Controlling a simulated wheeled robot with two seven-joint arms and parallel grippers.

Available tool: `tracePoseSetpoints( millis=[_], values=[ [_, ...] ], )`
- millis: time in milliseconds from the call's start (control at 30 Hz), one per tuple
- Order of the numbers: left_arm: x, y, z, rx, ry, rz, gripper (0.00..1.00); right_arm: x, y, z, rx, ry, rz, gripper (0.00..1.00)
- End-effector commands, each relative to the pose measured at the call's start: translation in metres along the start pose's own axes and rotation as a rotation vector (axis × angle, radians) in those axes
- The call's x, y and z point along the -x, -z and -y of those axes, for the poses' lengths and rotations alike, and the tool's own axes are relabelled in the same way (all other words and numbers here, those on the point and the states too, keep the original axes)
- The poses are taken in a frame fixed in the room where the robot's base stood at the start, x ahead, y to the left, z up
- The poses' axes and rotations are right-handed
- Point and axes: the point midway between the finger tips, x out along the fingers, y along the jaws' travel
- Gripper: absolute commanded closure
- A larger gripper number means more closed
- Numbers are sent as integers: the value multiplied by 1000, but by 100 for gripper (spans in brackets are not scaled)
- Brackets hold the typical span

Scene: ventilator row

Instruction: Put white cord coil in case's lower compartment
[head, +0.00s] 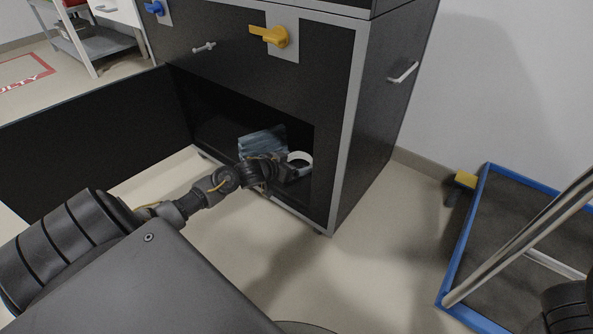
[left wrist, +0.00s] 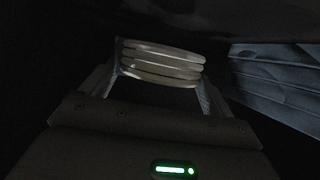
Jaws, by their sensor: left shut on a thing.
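The white cord coil (head: 302,157) is inside the lower compartment (head: 213,118) of the black, grey-edged case (head: 335,60), near the opening's right side. My left gripper (head: 287,170) reaches in through the opening and is shut on the coil. In the left wrist view the coil (left wrist: 160,60) shows as stacked pale loops between the two fingers of my left gripper (left wrist: 158,75). The compartment floor under the coil is too dark to tell whether the coil touches it. My right gripper is out of view.
A folded blue-grey stack (head: 262,141) lies in the compartment left of the coil; it also shows in the left wrist view (left wrist: 275,85). The black door (head: 100,135) stands open at left. A blue-framed dark platform (head: 510,220) is at right.

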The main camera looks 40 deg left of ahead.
Motion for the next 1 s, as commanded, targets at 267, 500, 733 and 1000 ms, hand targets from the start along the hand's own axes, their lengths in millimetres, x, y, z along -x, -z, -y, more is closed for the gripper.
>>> tracePoseSetpoints(
  millis=[267, 500, 733, 1000],
  values=[
    [-19, -26, -2, 1, 0, 0, 41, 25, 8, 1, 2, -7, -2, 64],
    [-22, -32, -2, 0, 0, -3, 41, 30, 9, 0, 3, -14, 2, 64],
    [-23, -35, -2, 0, 0, -2, 41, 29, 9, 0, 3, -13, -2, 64],
    [-23, -36, -2, 0, 0, 0, 0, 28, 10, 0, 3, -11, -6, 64]
  ],
)
